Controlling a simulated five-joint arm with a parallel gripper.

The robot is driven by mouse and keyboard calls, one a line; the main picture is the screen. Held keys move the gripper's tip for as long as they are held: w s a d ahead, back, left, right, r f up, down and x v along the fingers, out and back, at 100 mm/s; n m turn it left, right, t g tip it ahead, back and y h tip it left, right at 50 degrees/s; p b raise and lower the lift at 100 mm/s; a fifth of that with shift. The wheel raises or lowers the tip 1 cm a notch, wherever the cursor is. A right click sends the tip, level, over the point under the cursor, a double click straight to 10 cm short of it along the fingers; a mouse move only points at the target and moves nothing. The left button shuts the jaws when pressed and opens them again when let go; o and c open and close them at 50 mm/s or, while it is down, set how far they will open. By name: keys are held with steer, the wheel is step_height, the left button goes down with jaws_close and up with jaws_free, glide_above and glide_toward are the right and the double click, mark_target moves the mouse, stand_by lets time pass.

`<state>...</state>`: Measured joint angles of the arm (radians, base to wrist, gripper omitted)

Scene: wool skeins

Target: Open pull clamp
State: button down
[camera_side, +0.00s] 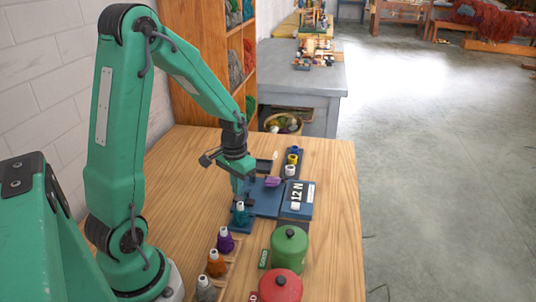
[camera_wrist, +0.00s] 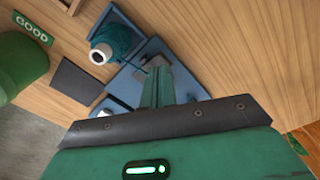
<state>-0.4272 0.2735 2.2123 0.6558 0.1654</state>
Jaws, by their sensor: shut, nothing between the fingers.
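The blue pull tester (camera_side: 265,196) stands on the wooden table with a tilted panel reading "12 N" (camera_side: 297,196). Its blue base also shows in the wrist view (camera_wrist: 151,48). A teal yarn cone (camera_side: 240,213) with a white top stands at its near left; it also shows in the wrist view (camera_wrist: 116,40). My gripper (camera_side: 238,192) is shut and empty, pointing down over the tester's left part, close to the cone. In the wrist view its fingers (camera_wrist: 158,86) are together over the blue base and hide part of it. I cannot clearly make out the clamp.
Purple (camera_side: 225,240), orange (camera_side: 216,263) and grey (camera_side: 206,288) cones stand in a row at the near left. A green pot (camera_side: 289,246) by a "GOOD" label (camera_wrist: 33,28) and a red pot (camera_side: 276,286) are at the near right. A dark mat (camera_wrist: 77,80) lies flat.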

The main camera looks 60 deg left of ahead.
mark_target(239, 199)
steer(key=shift+f, duration=1.05)
stand_by(1.1)
steer(key=shift+r, duration=3.5)
steer(key=s+d+r+m+t, duration=0.1)
steer(key=s+d+r+t, duration=0.1)
steer(key=s+d+r, duration=0.2)
steer(key=s+d+r+m+t, duration=0.2)
steer(key=s+d+r, duration=0.3)
steer(key=d+r, duration=0.5)
steer(key=shift+s+d+r+t, duration=0.15)
steer(key=shift+s+d+t, duration=0.1)
steer(key=shift+t, duration=0.55)
